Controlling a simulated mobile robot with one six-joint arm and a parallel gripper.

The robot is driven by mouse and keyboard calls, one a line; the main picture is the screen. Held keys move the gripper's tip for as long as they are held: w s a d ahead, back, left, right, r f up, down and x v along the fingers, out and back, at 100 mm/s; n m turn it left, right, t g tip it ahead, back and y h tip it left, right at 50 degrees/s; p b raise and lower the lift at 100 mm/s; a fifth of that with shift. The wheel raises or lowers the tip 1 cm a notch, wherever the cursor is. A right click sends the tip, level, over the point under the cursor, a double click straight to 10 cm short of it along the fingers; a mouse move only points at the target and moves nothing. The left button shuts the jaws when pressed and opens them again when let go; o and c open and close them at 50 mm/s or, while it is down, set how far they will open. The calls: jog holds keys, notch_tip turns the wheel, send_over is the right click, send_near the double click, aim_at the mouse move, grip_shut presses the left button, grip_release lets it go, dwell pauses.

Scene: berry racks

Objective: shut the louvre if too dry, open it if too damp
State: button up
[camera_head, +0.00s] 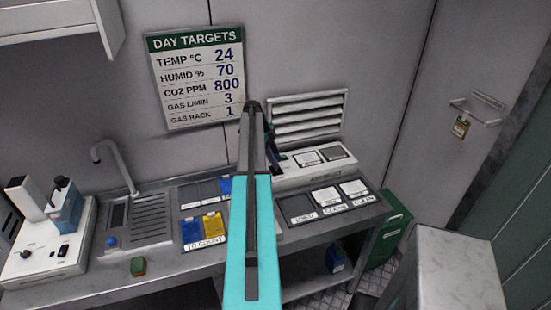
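The white louvre (308,116) is on the back wall, right of the targets board. Its several slats show darker bands between them; I cannot tell how far open they are. The board (196,77) reads TEMP 24, HUMID 70, CO2 800, GAS L/MIN 3, GAS RACK 1. I see no legible reading of the actual humidity. My turquoise arm rises through the middle of the view, and my dark gripper (271,142) is near the louvre's lower left edge. My arm partly covers it, so its fingers and any contact are unclear.
A bench holds a sink (140,222), a white instrument (45,240), blue and yellow trays (204,231), and a pale raised unit (313,169) below the louvre. A green bin (391,230) stands right of the bench. A grey block (458,270) is at the lower right.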

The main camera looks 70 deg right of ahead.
jog(key=shift+f, duration=0.1)
grip_shut()
